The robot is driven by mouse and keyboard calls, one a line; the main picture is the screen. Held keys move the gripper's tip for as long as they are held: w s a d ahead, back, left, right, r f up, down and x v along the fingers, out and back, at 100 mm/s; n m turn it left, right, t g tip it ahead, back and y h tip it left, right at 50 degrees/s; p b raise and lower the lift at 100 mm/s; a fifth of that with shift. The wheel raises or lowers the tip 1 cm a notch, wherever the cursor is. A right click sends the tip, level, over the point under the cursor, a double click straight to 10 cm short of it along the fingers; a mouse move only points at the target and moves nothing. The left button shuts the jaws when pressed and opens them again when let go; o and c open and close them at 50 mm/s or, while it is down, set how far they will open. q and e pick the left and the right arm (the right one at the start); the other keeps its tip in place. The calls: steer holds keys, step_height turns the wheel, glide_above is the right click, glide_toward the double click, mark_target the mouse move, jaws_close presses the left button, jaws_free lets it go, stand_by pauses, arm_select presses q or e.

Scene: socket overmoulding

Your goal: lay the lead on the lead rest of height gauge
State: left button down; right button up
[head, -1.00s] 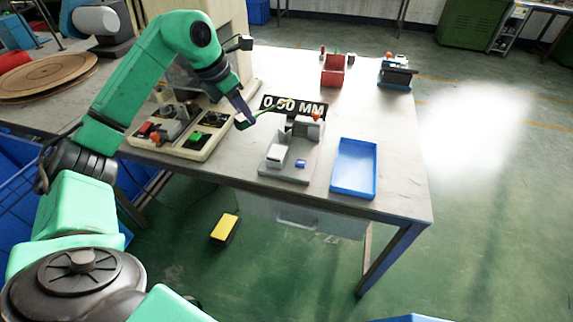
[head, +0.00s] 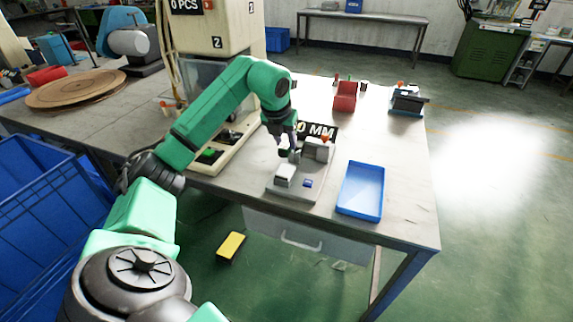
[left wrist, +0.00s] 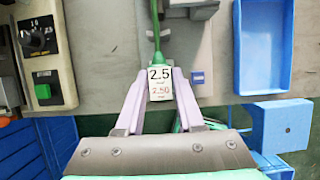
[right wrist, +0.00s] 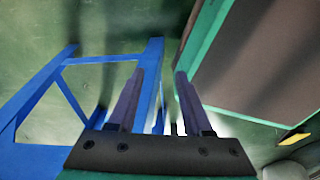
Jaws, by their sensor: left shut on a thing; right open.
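My left gripper (head: 289,152) is over the left side of the height gauge (head: 318,182), a grey plate with blocks, a small blue button and a black display reading in MM. In the left wrist view the gripper (left wrist: 160,88) is shut on the lead. The lead's green cable (left wrist: 156,35) runs away from the fingers toward the gauge, and a white tag (left wrist: 160,84) reading 2.5 and 2.50 sits between the fingertips. The arm partly covers the display, and I cannot make out the lead rest. My right gripper (right wrist: 155,80) is open and empty, away from the bench top.
A blue tray (head: 361,190) lies empty right of the gauge. A red holder (head: 345,96) and a small blue-grey device (head: 407,100) stand at the back right. A beige machine base with a green button (head: 208,154) is to the left. Bare bench lies behind the tray.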

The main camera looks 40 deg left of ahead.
arm_select(q)
step_height(320, 180, down, 7)
steer(key=shift+r, duration=0.1)
steer(key=c, duration=0.5)
jaws_free()
steer(key=shift+c, duration=0.2)
steer(key=shift+r, duration=0.15)
steer(key=v, duration=1.1)
steer(key=shift+s+r, duration=0.3)
